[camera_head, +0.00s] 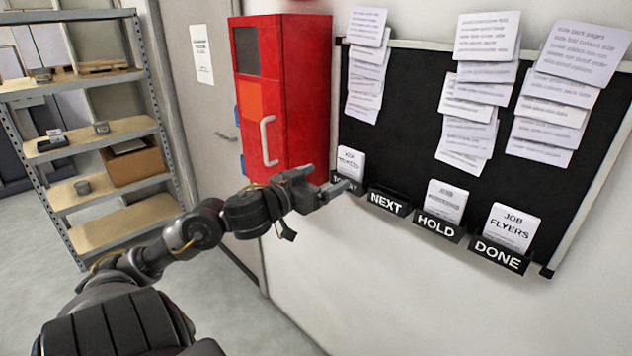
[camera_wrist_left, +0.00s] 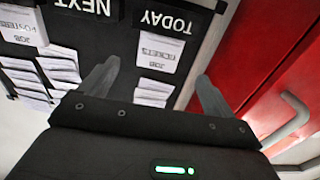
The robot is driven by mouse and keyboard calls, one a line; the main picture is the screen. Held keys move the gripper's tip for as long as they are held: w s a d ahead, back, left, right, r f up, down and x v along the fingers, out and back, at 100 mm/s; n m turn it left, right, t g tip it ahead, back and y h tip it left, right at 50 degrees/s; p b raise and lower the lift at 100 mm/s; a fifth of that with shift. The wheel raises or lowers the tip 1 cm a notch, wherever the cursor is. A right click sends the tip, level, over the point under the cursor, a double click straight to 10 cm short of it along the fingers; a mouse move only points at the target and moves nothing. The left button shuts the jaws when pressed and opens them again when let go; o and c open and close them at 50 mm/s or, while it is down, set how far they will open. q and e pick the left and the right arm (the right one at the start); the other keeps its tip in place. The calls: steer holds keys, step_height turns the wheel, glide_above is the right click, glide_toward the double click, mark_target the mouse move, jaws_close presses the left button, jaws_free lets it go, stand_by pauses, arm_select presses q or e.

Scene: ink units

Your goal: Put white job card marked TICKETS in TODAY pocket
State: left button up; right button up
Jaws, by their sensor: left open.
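The white job card marked TICKETS (camera_head: 350,162) stands in the TODAY pocket (camera_head: 343,181), at the left end of the pocket row on the black board. In the left wrist view the card (camera_wrist_left: 160,50) shows upside down against the TODAY label (camera_wrist_left: 168,19), its lower edge behind the pocket front. My left gripper (camera_head: 338,188) is just in front of the TODAY pocket and covers part of its label. Its fingers (camera_wrist_left: 158,78) are apart with nothing between them. My right gripper is not in view.
The NEXT pocket (camera_head: 388,201) looks empty. The HOLD pocket (camera_head: 438,226) holds a card (camera_head: 446,202), and the DONE pocket (camera_head: 500,256) holds the FLYERS card (camera_head: 511,228). Paper sheets hang above. A red cabinet (camera_head: 290,95) stands close to the board's left, a shelf (camera_head: 100,135) farther left.

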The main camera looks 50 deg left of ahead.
arm_select(q)
steer(key=shift+s, duration=0.8)
